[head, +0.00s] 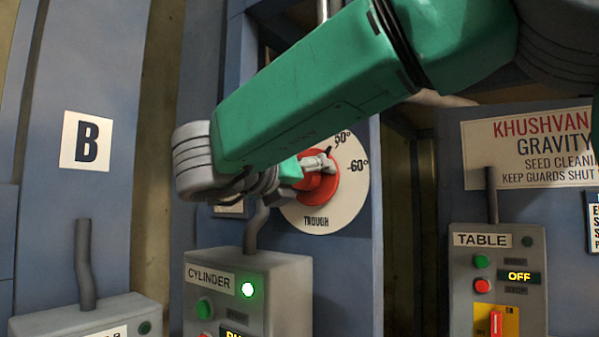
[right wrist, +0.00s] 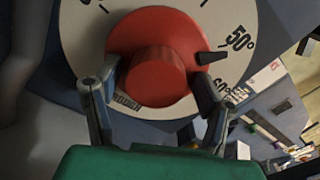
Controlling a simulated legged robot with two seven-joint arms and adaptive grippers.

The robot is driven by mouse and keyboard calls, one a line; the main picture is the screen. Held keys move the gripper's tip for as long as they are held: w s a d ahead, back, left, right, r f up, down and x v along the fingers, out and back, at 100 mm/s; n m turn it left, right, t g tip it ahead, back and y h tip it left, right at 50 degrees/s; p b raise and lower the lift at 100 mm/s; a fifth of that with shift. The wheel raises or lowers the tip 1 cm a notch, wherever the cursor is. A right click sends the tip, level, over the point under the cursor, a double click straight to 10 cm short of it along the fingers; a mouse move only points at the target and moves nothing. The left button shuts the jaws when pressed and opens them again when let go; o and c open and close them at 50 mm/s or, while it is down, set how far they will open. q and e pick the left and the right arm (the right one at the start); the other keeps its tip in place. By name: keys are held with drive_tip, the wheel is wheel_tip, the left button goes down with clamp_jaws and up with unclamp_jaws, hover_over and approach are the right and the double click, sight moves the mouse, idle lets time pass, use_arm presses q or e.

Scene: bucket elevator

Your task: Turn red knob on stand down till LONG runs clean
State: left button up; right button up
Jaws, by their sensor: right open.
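The red knob (head: 318,185) sits at the middle of a round white dial (head: 350,205) marked TROUGH on a blue post. It also shows in the right wrist view (right wrist: 155,75), where its black pointer is near the 50° mark, with 60° further along. My right gripper (head: 318,163) is at the knob. In the right wrist view its open fingers (right wrist: 155,88) stand on either side of the knob's raised centre; whether they touch it I cannot tell. My right forearm covers the dial's upper left in the head view. No LONG label shows. My left gripper is not in view.
A grey CYLINDER box (head: 280,272) with a lit green lamp (head: 247,289) stands below the dial. A grey TABLE box (head: 465,268) reading OFF is at the right, under a KHUSHVAN GRAVITY sign (head: 530,150).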

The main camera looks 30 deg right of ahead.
drive_tip(key=shift+s+d+r, duration=0.1)
drive_tip(key=shift+s+d, duration=0.05)
drive_tip(key=shift+d, duration=0.3)
drive_tip(key=shift+w+a, duration=0.3)
drive_tip(key=shift+a, duration=0.4)
drive_tip(key=shift+w+a, duration=0.3)
drive_tip(key=shift+a, duration=0.4)
drive_tip(key=shift+c, duration=0.4)
drive_tip(key=shift+s+d, duration=0.1)
drive_tip(key=shift+s, duration=0.05)
drive_tip(key=c, duration=0.7)
drive_tip(key=shift+s+d+r, duration=0.1)
drive_tip(key=shift+s+d, duration=0.1)
drive_tip(key=shift+s, duration=0.05)
drive_tip(key=c, duration=0.4)
drive_tip(key=shift+o, duration=0.2)
drive_tip(key=shift+w+d, duration=0.1)
drive_tip(key=shift+d, duration=0.15)
